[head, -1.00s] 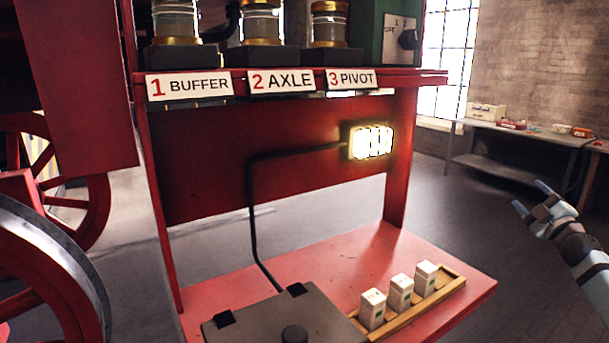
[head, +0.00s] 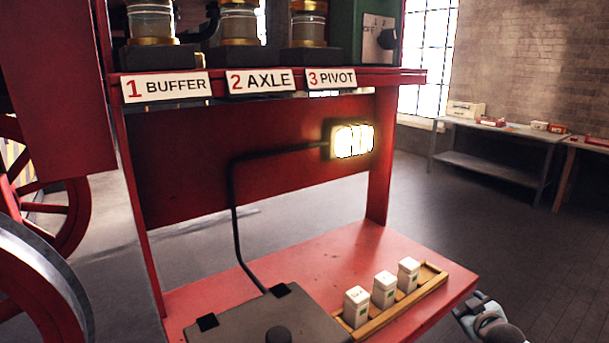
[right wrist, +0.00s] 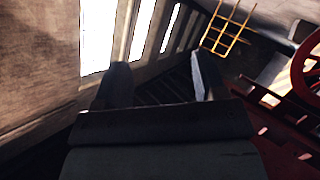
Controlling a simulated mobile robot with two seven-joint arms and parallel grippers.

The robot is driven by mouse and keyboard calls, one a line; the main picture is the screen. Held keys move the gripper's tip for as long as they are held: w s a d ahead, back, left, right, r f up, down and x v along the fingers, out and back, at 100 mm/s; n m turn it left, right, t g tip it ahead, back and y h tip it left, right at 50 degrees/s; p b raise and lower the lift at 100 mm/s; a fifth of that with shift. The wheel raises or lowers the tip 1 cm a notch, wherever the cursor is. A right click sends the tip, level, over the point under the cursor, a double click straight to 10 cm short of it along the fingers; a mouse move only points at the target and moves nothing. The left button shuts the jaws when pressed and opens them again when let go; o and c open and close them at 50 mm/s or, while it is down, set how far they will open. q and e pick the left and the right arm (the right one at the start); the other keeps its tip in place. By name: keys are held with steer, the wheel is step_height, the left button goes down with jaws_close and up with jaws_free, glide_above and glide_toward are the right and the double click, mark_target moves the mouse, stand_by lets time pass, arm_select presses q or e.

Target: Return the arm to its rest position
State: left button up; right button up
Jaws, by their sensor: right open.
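My right gripper (head: 470,308) is at the lower right of the head view, low beside the right edge of the red bench (head: 345,262). Its fingers also show in the right wrist view (right wrist: 160,85), spread apart with nothing between them. Only part of my right arm is in the head view. My left gripper is not in view.
Three small white boxes stand in a wooden tray (head: 405,310) near the bench's right side, beside a dark grey box (head: 265,320). A lit lamp (head: 352,141) hangs on the red panel. A grey side table (head: 500,165) stands at the back right. Floor between is clear.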

steer(key=s+a+f+g+y, duration=0.1)
steer(key=s+a+f+y, duration=0.1)
steer(key=s+a+f, duration=0.6)
steer(key=s+a+f+g+y, duration=0.1)
steer(key=s+a+f, duration=0.4)
steer(key=s+a, duration=0.4)
steer(key=s+a+f+m+g+y, duration=0.1)
steer(key=s+a, duration=0.5)
steer(key=s, duration=0.4)
steer(key=s+a+f+m+g+y, duration=0.1)
steer(key=s+a, duration=0.4)
steer(key=s, duration=0.4)
arm_select(q)
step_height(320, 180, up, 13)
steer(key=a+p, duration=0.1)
steer(key=p, duration=1.4)
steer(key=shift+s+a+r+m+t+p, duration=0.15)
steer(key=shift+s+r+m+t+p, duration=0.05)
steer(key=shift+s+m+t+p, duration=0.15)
arm_select(e)
step_height(320, 180, up, 14)
steer(key=shift+d, duration=0.45)
